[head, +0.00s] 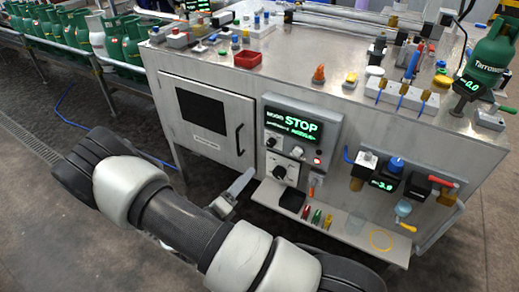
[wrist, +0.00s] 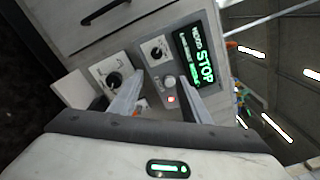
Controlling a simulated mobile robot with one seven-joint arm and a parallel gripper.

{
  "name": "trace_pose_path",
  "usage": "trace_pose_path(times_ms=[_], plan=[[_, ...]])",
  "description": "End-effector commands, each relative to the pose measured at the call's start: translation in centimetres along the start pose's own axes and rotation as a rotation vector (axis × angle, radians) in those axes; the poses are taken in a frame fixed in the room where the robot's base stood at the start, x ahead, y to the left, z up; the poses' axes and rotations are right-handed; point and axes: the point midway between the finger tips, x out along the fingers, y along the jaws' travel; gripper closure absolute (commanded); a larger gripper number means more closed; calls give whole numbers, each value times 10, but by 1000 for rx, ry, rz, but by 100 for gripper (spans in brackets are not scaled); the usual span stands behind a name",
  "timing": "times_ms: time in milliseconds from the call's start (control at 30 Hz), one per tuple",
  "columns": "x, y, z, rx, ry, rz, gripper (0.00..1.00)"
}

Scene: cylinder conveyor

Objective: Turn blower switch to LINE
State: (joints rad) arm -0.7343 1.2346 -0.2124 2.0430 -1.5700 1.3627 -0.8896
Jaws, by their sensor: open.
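The control panel (head: 333,119) on the cabinet front has a screen (head: 302,126) with green letters reading STOP. Below the screen are small round controls and a larger black rotary knob (head: 285,172) on a pale plate. The wrist view shows the larger knob (wrist: 114,80), a smaller black knob (wrist: 157,51), a grey round control (wrist: 169,82) and a lit red lamp (wrist: 171,99). Labels are too small to read, so I cannot tell which control is the blower switch. My gripper (wrist: 155,97) is open and empty, facing the panel, apart from the knobs.
A shelf (head: 345,228) with small coloured items juts out below the panel. A cabinet door (head: 207,118) with a black handle is left of it. Valves and a gauge (head: 382,184) are at right. Green gas cylinders (head: 125,40) line the conveyor. The floor before the cabinet is mostly free.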

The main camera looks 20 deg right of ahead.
Motion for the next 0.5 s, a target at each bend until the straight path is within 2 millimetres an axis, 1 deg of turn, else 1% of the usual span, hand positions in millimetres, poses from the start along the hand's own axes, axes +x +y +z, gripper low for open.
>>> trace_pose_path(times_ms=[33, 67, 167, 233, 367, 500], plan=[[0, 6, -2, -21, -19, 5, 57], [0, 8, -2, -29, -24, 6, 57], [7, 10, -2, -36, -30, 8, 57], [16, 9, -2, -34, -27, 6, 57], [42, 10, -2, -32, -25, 6, 57], [73, 10, -2, -30, -23, 5, 57]])
